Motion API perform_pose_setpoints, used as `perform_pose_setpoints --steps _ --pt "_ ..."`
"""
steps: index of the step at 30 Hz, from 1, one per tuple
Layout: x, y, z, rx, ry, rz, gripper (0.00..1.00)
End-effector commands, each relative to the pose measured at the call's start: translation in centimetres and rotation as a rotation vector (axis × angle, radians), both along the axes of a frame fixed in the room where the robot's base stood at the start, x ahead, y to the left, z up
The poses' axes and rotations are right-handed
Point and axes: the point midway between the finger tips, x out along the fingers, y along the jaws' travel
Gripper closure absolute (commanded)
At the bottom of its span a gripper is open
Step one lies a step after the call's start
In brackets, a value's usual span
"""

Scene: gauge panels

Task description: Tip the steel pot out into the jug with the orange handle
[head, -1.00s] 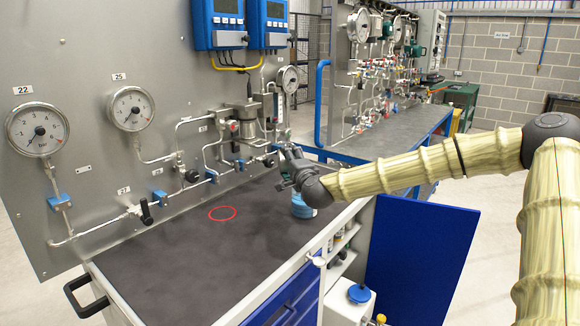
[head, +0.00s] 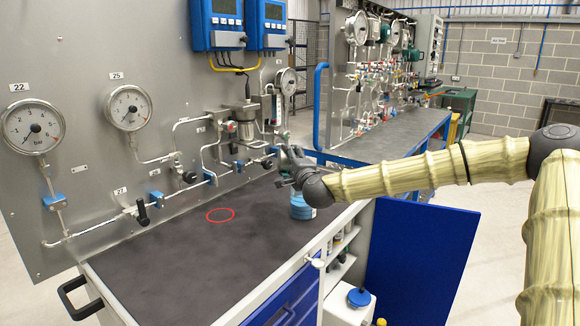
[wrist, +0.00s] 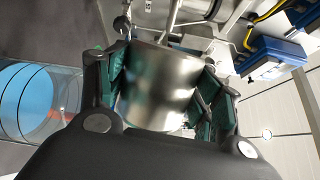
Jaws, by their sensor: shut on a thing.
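The steel pot (wrist: 158,90) is between the green-padded fingers of my gripper (wrist: 163,68) in the wrist view, and the gripper is shut on it. The pot's shiny side faces the wrist camera; its mouth and contents are hidden. In the head view my gripper (head: 287,165) is above the far right part of the bench, where the pot is hard to make out. A clear round vessel with blue in it (wrist: 28,100) is left of the gripper in the wrist view. In the head view a pale blue vessel (head: 302,209) stands just below my gripper, partly hidden.
Pipes, valves and gauges (head: 128,108) on the upright panel are close behind my gripper. An open blue door (head: 420,255) hangs below the bench's right end.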

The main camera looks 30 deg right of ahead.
Motion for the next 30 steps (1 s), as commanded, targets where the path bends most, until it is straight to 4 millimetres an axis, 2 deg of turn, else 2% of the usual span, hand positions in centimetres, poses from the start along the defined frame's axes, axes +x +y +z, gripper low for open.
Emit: perform_pose_setpoints --steps 15,30 --pt "0.00 0.00 0.03 0.005 -0.003 0.000 0.67" --pt "-0.20 -0.52 0.38 0.110 -0.045 0.001 0.67"
